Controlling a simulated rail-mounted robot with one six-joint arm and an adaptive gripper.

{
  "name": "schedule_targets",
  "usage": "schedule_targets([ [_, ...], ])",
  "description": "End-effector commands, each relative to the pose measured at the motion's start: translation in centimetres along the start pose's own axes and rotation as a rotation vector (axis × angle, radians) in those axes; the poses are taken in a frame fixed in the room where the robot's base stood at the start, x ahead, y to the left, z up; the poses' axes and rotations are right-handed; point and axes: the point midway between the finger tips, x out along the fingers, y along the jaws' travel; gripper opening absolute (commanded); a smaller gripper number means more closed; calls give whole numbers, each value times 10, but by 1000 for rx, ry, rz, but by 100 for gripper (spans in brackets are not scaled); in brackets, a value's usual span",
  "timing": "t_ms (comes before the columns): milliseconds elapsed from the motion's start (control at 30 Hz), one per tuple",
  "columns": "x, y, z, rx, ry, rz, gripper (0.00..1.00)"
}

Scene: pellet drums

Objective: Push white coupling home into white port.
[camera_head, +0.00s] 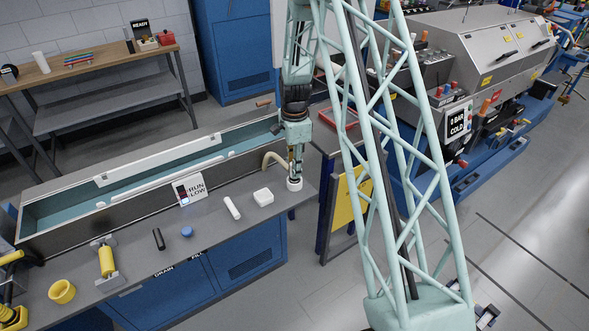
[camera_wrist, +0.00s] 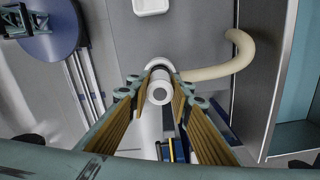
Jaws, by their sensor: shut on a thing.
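My gripper (camera_head: 295,172) points down over the right end of the grey bench. In the wrist view its two yellow-ribbed fingers (camera_wrist: 160,95) close around a white round piece with a dark hole, which I take as the white coupling (camera_wrist: 160,83). Just beyond it is a wider white rim (camera_wrist: 157,62), probably the white port; it also seems to show as a white ring under my gripper in the head view (camera_head: 294,184). The coupling looks close to this rim, but how deep it sits is hidden. A cream hose (camera_wrist: 225,68) curves from the right toward the rim.
A white box (camera_head: 263,196), a white cylinder (camera_head: 232,207), a blue cap (camera_head: 187,231) and a black cylinder (camera_head: 158,239) lie on the bench to the left. A long metal trough (camera_head: 140,200) runs along the bench's back, with a "RUN LOW" sign (camera_head: 190,190).

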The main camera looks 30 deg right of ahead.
Motion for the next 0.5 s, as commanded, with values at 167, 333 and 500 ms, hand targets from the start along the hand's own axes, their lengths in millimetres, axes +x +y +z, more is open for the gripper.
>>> schedule_targets([
  [167,2,0,0,0,0,-1,7],
  [333,2,0,0,0,0,0,7],
  [500,5,0,0,0,0,0,7],
])
